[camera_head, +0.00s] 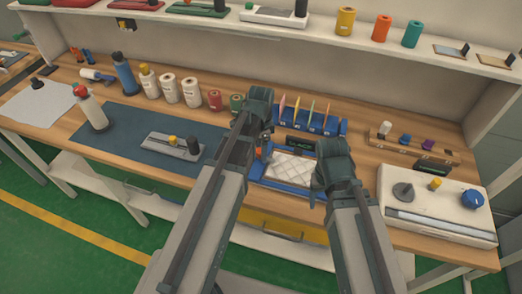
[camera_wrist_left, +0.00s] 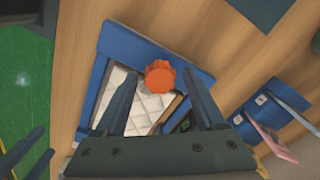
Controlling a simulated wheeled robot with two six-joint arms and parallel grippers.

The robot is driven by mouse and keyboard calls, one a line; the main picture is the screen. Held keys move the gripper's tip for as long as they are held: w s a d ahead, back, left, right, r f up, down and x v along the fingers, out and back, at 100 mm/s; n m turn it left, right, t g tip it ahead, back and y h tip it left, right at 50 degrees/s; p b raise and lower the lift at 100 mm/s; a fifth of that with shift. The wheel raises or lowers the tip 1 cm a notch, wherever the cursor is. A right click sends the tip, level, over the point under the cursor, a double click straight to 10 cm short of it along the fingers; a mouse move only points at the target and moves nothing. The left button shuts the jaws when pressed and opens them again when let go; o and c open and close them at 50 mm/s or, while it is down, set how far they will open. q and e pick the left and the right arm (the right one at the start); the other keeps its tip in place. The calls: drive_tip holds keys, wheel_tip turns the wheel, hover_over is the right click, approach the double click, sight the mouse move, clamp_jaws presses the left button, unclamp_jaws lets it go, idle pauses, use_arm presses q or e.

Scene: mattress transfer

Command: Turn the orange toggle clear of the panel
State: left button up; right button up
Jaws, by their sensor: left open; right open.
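The orange toggle (camera_wrist_left: 160,76) is a lobed knob on the inner edge of a blue frame (camera_wrist_left: 165,50) in the left wrist view. It stands at the edge of a white quilted panel (camera_wrist_left: 118,85), which lies inside the frame. In the head view the panel (camera_head: 293,167) shows between my arms; only a bit of orange shows beside my left gripper. My left gripper (camera_wrist_left: 164,88) is open, its fingers on either side of the toggle in the picture; contact cannot be told. My right gripper (camera_head: 319,182) is open over the frame's right side.
A blue rack (camera_head: 309,121) with coloured cards stands behind the frame. A white box with knobs (camera_head: 438,207) is at right. A dark mat (camera_head: 130,140) with a grey device (camera_head: 171,146) lies at left. Bottles and rolls line the back of the wooden bench.

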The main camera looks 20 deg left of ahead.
use_arm(q)
clamp_jaws()
drive_tip(key=shift+n, duration=0.3)
drive_tip(key=n, duration=0.8)
drive_tip(key=shift+n, duration=0.3)
drive_tip(key=n, duration=0.4)
drive_tip(key=shift+n, duration=2.5)
